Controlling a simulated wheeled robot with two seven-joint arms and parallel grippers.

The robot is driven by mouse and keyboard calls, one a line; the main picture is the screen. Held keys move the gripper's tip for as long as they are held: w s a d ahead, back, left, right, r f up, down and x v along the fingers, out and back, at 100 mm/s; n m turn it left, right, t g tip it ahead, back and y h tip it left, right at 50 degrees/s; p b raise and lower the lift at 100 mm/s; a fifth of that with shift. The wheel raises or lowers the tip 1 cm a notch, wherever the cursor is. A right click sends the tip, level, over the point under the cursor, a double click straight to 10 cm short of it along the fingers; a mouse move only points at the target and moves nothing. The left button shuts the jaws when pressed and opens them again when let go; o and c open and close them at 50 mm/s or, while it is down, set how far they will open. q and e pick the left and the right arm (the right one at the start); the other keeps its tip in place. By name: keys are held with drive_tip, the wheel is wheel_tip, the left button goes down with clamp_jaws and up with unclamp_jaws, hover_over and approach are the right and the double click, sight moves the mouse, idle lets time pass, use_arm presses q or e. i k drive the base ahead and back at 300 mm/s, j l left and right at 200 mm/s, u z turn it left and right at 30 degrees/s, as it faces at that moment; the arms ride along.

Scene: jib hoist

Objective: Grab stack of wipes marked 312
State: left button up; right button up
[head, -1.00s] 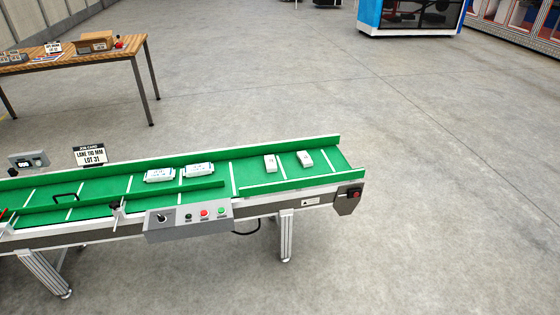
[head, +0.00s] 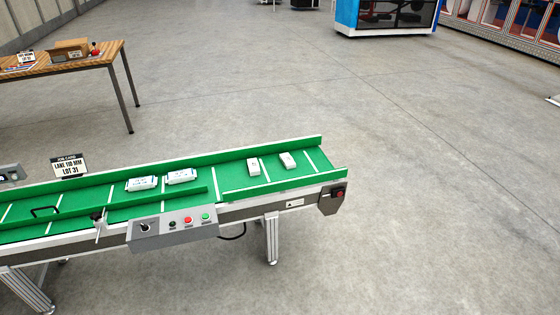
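Several white packs lie on a green conveyor belt (head: 225,174). Two lie side by side on the lane: a left pack (head: 141,184) and a right pack (head: 182,176), both with dark print too small to read. Two smaller white packs, one upright-looking (head: 253,167) and one tilted in the picture (head: 288,160), lie farther right near the belt's end. I cannot tell which one is marked 312. Neither of my grippers is in view.
A sign (head: 69,166) reading "LANE 110 MM LOT 31" stands behind the belt. A control box (head: 173,226) with a knob and buttons is on the conveyor's front. A wooden table (head: 98,57) with boxes stands at the back left. The floor right of the conveyor is clear.

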sight(288, 161)
drive_tip(key=i+l+u, duration=0.1)
drive_tip(key=i+l, duration=0.25)
drive_tip(key=i+l+u, duration=0.1)
drive_tip(key=i+l, duration=0.3)
drive_tip(key=i+l+u, duration=0.1)
drive_tip(key=i+l, duration=0.3)
drive_tip(key=i+l+u, duration=0.1)
drive_tip(key=i+l, duration=0.25)
drive_tip(key=l, duration=0.15)
drive_tip(key=i+l, duration=0.35)
drive_tip(key=l, duration=0.15)
drive_tip(key=i+l+u, duration=0.15)
drive_tip(key=i+l, duration=0.2)
drive_tip(key=l, duration=0.15)
